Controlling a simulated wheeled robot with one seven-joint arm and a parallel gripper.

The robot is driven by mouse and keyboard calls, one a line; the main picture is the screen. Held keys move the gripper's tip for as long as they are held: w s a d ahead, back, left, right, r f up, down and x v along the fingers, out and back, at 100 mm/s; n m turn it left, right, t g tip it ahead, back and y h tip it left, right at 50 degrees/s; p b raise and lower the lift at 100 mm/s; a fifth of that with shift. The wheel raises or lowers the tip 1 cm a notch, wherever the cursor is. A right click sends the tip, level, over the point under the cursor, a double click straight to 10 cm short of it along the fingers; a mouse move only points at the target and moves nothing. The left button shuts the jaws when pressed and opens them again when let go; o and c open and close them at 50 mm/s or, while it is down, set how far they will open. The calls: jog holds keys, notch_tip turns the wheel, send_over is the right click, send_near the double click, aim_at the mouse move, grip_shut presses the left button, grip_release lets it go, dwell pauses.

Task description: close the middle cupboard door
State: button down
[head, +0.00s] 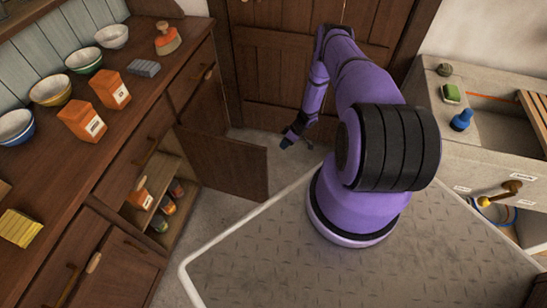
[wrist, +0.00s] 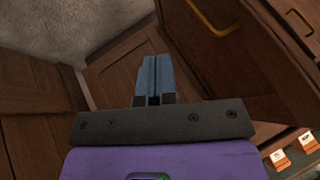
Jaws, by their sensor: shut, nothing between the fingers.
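The middle cupboard door (head: 225,162) stands wide open in the head view, swung out from the counter's front into the floor space. Its cupboard (head: 165,200) shows an orange box and several jars or cans on its shelves. My gripper (head: 287,141) is beyond and to the right of the door's free edge, with a small gap between them in the picture. In the wrist view the blue fingers (wrist: 154,78) are together and empty, in front of dark wood panels. I cannot tell there which panel is the open door.
A closed wooden room door (head: 270,65) stands at the back. A pale worktop (head: 490,130) is at right. Some bare floor (head: 225,208) lies in front of the cupboard.

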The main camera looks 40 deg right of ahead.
jog(key=a+f, duration=0.7)
jog(key=a, duration=0.2)
jog(key=shift+a+f, duration=0.15)
jog(key=shift+f, duration=0.15)
jog(key=shift+s, duration=0.15)
